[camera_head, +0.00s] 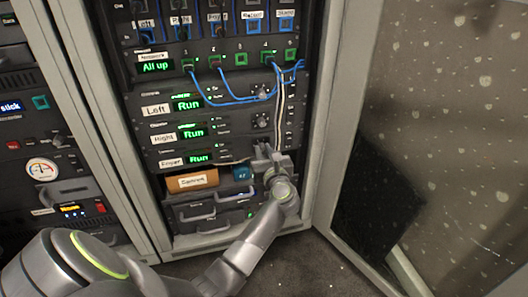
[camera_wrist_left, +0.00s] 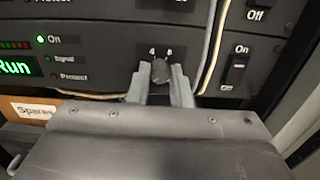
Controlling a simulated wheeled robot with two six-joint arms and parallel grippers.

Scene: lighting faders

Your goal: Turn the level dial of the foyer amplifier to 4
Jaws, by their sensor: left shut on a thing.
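The foyer amplifier (camera_head: 226,152) is the lowest of three labelled amplifiers in the open rack, and its green display reads Run. Its level dial (camera_wrist_left: 160,71) is a small dark round knob, with the marks 4 and 6 visible just above it. My left gripper (camera_head: 263,153) is at the right part of this amplifier and hides the dial in the head view. In the left wrist view the fingers (camera_wrist_left: 160,82) are shut on the dial, one on each side. I cannot read where the dial points. My right gripper is not in view.
White cables (camera_wrist_left: 213,48) hang close to the right of the fingers. An On/Off switch (camera_wrist_left: 236,70) sits right of the dial. Below are an orange Spares box (camera_head: 192,180) and a teal roll (camera_head: 242,173). The rack's door (camera_head: 440,100) stands open at right.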

